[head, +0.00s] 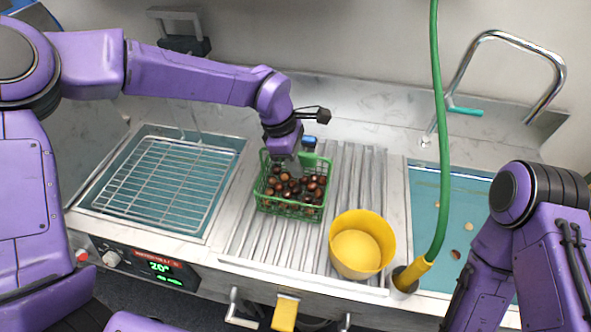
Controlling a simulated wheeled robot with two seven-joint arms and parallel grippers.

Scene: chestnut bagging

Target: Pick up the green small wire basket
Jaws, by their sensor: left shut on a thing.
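The green small wire basket (290,208) holds many brown chestnuts and sits on the ribbed metal drainboard in the middle of the head view. My left gripper (290,163) reaches down from above at the basket's back side and is shut on its back rim. The gripper's fingertips are partly hidden by the basket and chestnuts. I cannot tell whether the basket is lifted off the drainboard. My right arm shows at the lower right, but its gripper is out of view.
A yellow bucket (362,243) stands just right of the basket. A wire rack (160,178) lies over a basin at left. A green hose (441,130) hangs at right, near the sink (455,200) and chrome faucet (500,38). A wall lies behind the counter.

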